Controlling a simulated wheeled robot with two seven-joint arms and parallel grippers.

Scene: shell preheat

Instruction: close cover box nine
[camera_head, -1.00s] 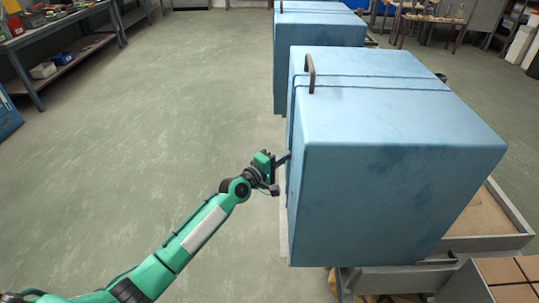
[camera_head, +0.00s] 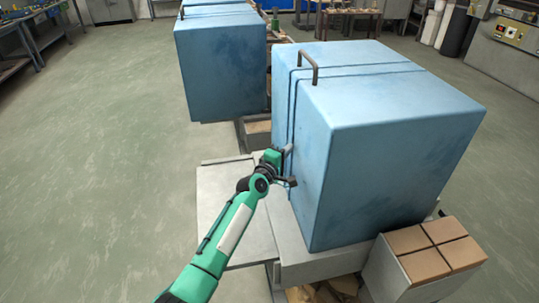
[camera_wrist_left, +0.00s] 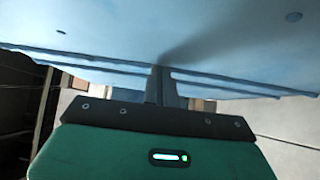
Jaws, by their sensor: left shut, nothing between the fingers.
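A large blue box (camera_head: 390,150) stands closest to me in the head view. Two dark seams run across its top and down its left side, and a dark bar handle (camera_head: 308,66) rises at the top's left edge. My left gripper (camera_head: 287,163) is at the box's left face, below the handle, its fingers shut and empty. In the left wrist view, the narrow shut fingers (camera_wrist_left: 161,86) reach the blue surface (camera_wrist_left: 200,40); I cannot tell whether they press on it. My right gripper is not in view.
A grey ledge (camera_head: 222,210) extends left from under the box. A grey bin with brown blocks (camera_head: 425,255) stands at the front right. Another blue box (camera_head: 222,65) stands behind to the left. The green floor (camera_head: 90,150) at left is clear.

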